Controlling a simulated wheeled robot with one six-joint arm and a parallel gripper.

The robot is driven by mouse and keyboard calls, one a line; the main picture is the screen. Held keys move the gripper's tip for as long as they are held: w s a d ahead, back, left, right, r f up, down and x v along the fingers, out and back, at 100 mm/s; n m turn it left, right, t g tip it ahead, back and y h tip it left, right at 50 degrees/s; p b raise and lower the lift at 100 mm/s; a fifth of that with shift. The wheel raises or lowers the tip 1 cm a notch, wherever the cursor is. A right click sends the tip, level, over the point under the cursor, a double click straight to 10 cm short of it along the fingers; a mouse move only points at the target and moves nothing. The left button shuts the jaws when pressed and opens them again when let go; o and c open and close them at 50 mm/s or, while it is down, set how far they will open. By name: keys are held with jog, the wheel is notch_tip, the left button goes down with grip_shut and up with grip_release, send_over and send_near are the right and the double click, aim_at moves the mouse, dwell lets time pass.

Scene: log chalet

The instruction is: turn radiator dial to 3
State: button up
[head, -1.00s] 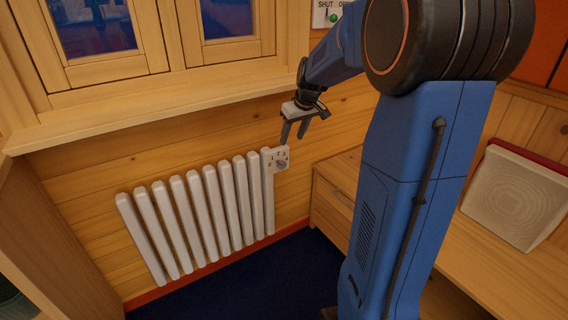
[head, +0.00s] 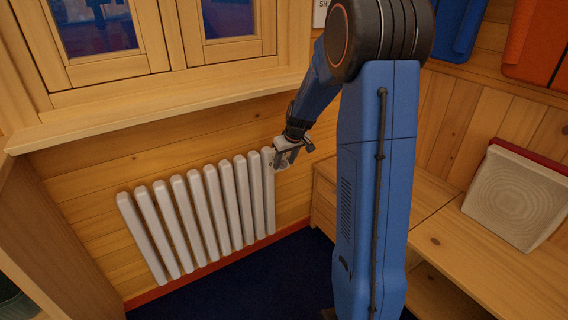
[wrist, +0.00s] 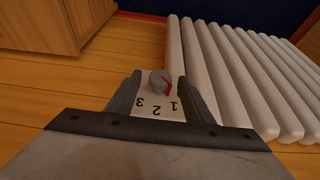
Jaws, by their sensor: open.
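The radiator dial (wrist: 158,83) is a small grey round knob with a red pointer mark, on a white plate (wrist: 150,111). The numbers 1, 2 and 3 show upside down on the plate, and the red mark lies on the side toward the 1. My gripper (wrist: 160,79) is open, with one finger on each side of the dial. I see gaps between fingers and knob; whether the tips reach its depth I cannot tell. In the head view my gripper (head: 285,159) is at the radiator's upper right end and hides the dial.
The white ribbed radiator (head: 205,215) is left of my gripper, beneath the window sill (head: 150,108). A wooden cabinet (head: 326,200) stands close on the right. A white panel with a red edge (head: 517,195) rests on the wooden bench.

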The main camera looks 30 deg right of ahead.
jog(key=shift+w+f, duration=0.1)
jog(key=shift+f, duration=0.25)
jog(key=shift+c, duration=0.2)
jog(key=c, duration=1)
jog(key=shift+d+y, duration=0.1)
jog(key=shift+y, duration=0.2)
jog(key=shift+d+f+m+t+y, duration=0.35)
jog(key=shift+m+y, duration=0.4)
jog(key=shift+y, duration=1.9)
jog(key=shift+d+f+m+t+y, duration=0.3)
jog(key=shift+m+y, duration=0.4)
jog(key=shift+y, duration=1.9)
jog(key=shift+d+f+m+t+y, duration=0.35)
jog(key=shift+m+y, duration=0.4)
jog(key=shift+y, duration=1.9)
jog(key=shift+a, duration=0.1)
